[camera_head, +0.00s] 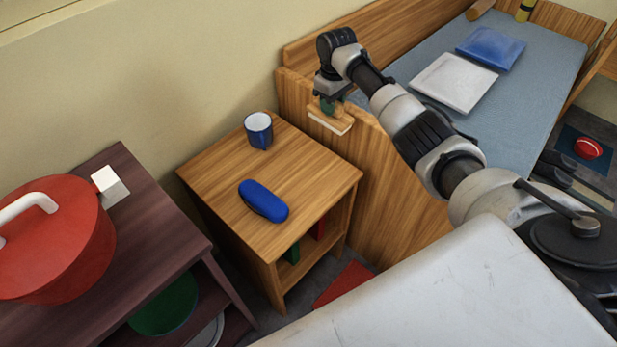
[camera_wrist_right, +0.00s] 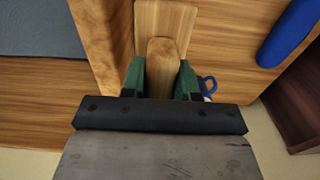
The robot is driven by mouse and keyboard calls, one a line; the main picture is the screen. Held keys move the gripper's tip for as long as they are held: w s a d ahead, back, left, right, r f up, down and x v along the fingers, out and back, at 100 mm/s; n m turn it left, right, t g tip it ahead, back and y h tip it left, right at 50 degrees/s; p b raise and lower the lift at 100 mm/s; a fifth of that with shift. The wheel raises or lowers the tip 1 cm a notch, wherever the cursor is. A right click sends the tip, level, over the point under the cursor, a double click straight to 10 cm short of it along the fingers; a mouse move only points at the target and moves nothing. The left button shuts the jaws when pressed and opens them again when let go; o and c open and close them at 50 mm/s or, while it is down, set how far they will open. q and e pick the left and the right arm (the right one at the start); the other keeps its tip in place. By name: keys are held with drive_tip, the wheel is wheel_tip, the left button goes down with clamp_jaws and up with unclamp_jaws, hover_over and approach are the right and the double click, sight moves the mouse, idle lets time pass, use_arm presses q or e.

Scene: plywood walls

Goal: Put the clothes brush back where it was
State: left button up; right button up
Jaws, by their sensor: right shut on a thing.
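The clothes brush (camera_head: 332,119) is wooden with a pale bristle side underneath. My right gripper (camera_head: 331,106) is shut on it and holds it beside the wooden end board of the bed. In the right wrist view the brush's handle (camera_wrist_right: 164,60) lies between the green fingers of my right gripper (camera_wrist_right: 162,80), and its wider wooden head points away. Part of the handle is hidden by the gripper. My left gripper is not in view.
A wooden bedside table (camera_head: 313,182) holds a blue mug (camera_head: 258,131) and a blue case (camera_head: 263,201), with clear top around them. The bed (camera_head: 425,60) bears a white and a blue folded cloth. A dark table (camera_head: 165,228) with a red pot (camera_head: 60,240) stands left.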

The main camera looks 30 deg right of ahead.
drive_tip(key=shift+s+a+f+p, duration=0.1)
drive_tip(key=shift+s+a+f, duration=0.9)
drive_tip(key=shift+a+f, duration=0.7)
drive_tip(key=shift+s+a+f+p, duration=0.15)
drive_tip(key=shift+s+a+f, duration=0.8)
drive_tip(key=shift+a+f, duration=0.8)
drive_tip(key=shift+s+a+f+p, duration=0.1)
drive_tip(key=shift+s+a+f, duration=1.1)
drive_tip(key=shift+f, duration=0.8)
drive_tip(key=shift+w+a, duration=0.15)
drive_tip(key=shift+a, duration=0.05)
drive_tip(key=o, duration=0.9)
drive_tip(key=shift+f, duration=0.1)
wheel_tip(320, 180, up, 12)
drive_tip(key=p, duration=0.1)
drive_tip(key=shift+p, duration=0.35)
